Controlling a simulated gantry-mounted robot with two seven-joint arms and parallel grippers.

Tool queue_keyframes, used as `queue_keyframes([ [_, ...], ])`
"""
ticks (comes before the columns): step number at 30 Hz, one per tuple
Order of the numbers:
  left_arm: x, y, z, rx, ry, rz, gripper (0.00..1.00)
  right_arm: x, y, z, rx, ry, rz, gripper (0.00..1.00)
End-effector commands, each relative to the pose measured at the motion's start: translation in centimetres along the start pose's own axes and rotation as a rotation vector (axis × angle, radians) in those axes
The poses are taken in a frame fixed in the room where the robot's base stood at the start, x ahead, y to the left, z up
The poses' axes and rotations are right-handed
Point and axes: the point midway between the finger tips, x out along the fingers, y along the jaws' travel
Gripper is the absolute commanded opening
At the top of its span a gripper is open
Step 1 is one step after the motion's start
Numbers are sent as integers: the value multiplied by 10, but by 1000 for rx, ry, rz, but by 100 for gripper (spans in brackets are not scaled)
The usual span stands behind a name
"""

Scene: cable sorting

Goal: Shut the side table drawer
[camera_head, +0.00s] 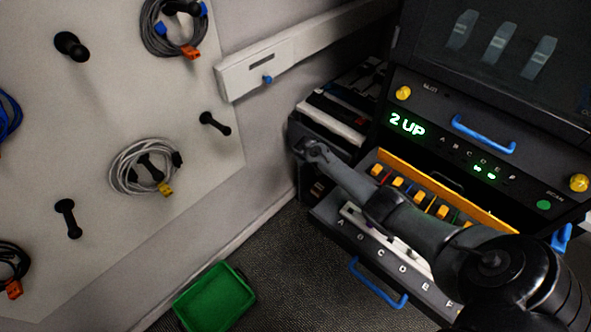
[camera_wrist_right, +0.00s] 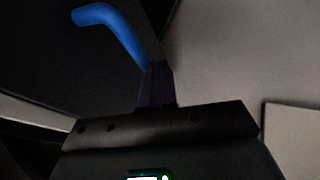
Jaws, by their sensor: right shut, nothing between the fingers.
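The side table is a dark unit (camera_head: 345,108) left of the instrument rack, with trays or items stacked in its top. A dark box-like front (camera_head: 318,133) juts out from it, seemingly its drawer, standing out. My right arm reaches across from the lower right and its wrist end is at this front. In the right wrist view, my right gripper (camera_wrist_right: 157,75) is shut and empty, its dark fingers close to a blue handle (camera_wrist_right: 112,28) on a dark surface. Whether they touch it, I cannot tell. My left gripper is not in view.
Below my arm, a rack drawer lettered A to F stands open, with a blue handle (camera_head: 378,284) and coloured connectors inside. A green bin (camera_head: 215,298) is on the floor. A pegboard (camera_head: 105,100) with coiled cables fills the left. The carpet between is clear.

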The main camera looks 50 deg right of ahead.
Motion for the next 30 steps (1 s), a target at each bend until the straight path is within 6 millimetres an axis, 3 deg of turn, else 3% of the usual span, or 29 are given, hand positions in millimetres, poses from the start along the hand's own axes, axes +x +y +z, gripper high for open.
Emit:
queue_keyframes([
  [4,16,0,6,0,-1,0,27,16,27,1,4,0,3,0],
  [12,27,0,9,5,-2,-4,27,25,52,0,2,1,1,0],
  [30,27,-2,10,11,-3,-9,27,26,58,1,2,-1,4,0],
])
